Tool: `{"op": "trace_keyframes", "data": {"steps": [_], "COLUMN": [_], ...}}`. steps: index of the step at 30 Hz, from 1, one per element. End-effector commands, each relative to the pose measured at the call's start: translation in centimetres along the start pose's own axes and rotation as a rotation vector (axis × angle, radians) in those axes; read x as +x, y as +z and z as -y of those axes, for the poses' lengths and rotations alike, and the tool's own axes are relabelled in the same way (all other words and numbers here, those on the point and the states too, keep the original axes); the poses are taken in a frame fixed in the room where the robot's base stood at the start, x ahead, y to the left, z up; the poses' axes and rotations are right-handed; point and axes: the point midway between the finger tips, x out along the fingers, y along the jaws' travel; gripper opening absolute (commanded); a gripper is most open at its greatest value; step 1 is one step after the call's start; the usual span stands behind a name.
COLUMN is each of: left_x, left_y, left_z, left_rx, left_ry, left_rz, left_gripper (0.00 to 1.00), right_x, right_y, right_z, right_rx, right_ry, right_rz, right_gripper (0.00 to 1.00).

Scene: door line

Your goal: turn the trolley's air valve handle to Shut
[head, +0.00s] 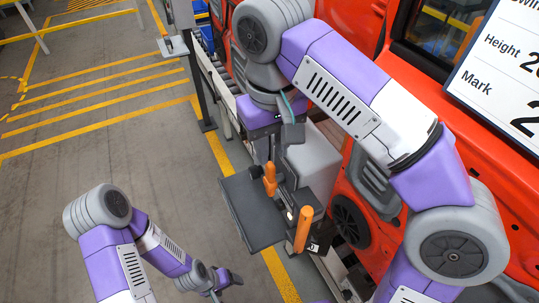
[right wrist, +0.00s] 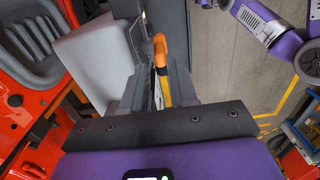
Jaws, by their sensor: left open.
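In the head view, two orange handles show by the dark trolley plate (head: 237,208): a smaller one (head: 270,178) and a longer upright one (head: 303,228). I cannot tell which is the air valve handle, and no Shut marking is legible. My right gripper (head: 273,172) points down at the smaller handle. In the right wrist view, my right gripper's fingers (right wrist: 158,88) stand apart, with an orange handle (right wrist: 161,60) between or just beyond them. Contact is unclear. My left gripper (head: 226,281) is open and empty at the lower left, away from the trolley.
A grey box (head: 315,165) stands beside the handles. A red vehicle body (head: 480,215) fills the right side, with a white sign board (head: 505,75) in front. A dark post (head: 197,85) and roller track (head: 215,75) stand behind. The striped floor (head: 90,140) at left is clear.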

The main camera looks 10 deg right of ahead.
Motion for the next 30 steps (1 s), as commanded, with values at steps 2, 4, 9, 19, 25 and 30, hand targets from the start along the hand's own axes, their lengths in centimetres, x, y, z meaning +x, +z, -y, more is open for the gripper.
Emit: {"op": "trace_keyframes", "data": {"steps": [2, 4, 9, 19, 25, 30], "left_x": [0.7, 1.1, 1.6, 1.7, 1.7, 1.7], "left_y": [0.0, -0.1, -0.1, -0.1, -0.1, -0.1], "left_z": [0.3, 0.4, 0.6, 0.6, 0.6, 0.6], "left_rx": [0.0, -0.001, 0.0, 0.0, 0.0, 0.0], "left_ry": [0.0, 0.0, 0.0, 0.0, 0.0, 0.0], "left_rz": [0.0, 0.0, -0.001, -0.001, -0.001, -0.001], "left_gripper": [0.78, 0.78, 0.78, 0.78, 0.78, 0.78], "right_x": [1.7, 2.9, 4.9, 5.8, 5.7, 5.7], "right_y": [0.1, 0.0, 0.0, 0.0, 0.0, 0.0], "right_z": [-0.1, -0.1, -0.1, -0.1, -0.1, -0.1], "right_rx": [0.002, 0.003, 0.002, 0.002, 0.002, 0.002], "right_ry": [0.002, 0.002, 0.001, -0.001, -0.001, -0.001], "right_rz": [0.002, 0.003, 0.001, 0.0, 0.0, 0.0], "right_gripper": [0.28, 0.28, 0.28, 0.28, 0.09, 0.0]}}
